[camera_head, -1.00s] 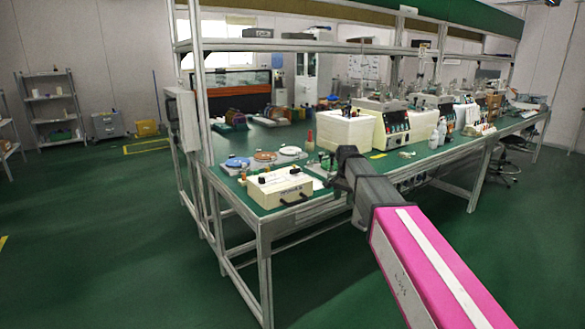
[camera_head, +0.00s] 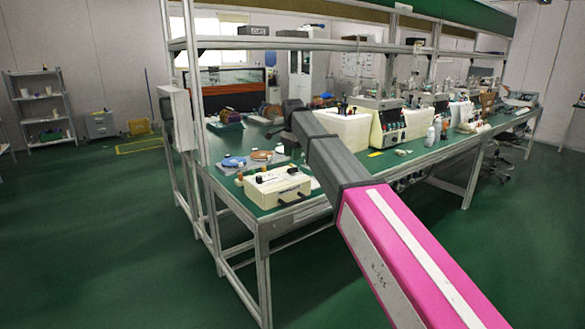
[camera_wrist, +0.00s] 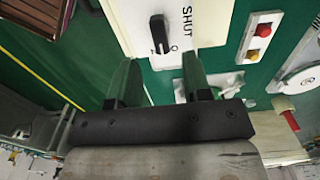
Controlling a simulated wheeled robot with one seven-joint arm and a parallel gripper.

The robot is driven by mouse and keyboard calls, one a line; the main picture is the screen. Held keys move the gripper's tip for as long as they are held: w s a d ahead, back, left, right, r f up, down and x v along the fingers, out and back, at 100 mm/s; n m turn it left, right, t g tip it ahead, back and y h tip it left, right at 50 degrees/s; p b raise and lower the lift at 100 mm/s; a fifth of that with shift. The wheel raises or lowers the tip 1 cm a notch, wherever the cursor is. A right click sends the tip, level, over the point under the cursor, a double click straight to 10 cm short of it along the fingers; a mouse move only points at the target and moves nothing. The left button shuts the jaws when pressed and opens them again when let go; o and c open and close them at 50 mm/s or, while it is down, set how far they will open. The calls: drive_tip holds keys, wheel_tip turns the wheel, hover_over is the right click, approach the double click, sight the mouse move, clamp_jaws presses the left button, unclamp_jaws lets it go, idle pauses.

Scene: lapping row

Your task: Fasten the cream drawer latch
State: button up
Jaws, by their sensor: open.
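The cream drawer box (camera_head: 274,189) sits on the near corner of the green bench, with dark knobs on top and dark handles in front. In the wrist view a cream panel (camera_wrist: 205,22) carries a black turn knob (camera_wrist: 158,33), its bar roughly upright in the picture. The word SHUT is printed sideways to the knob's right, and a small round mark sits by its lower right. My gripper (camera_wrist: 160,78) is open and empty, its two fingers apart below the knob and not around it.
A small plate with red and yellow buttons (camera_wrist: 260,38) and a round disc (camera_wrist: 298,84) lie to the right in the wrist view. A white box (camera_head: 178,118) hangs on the bench post. White containers (camera_head: 342,126) stand behind my arm.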

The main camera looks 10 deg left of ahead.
sight(293, 168)
wheel_tip(293, 168, down, 6)
drive_tip(key=shift+r, duration=0.15)
idle(0.3)
clamp_jaws()
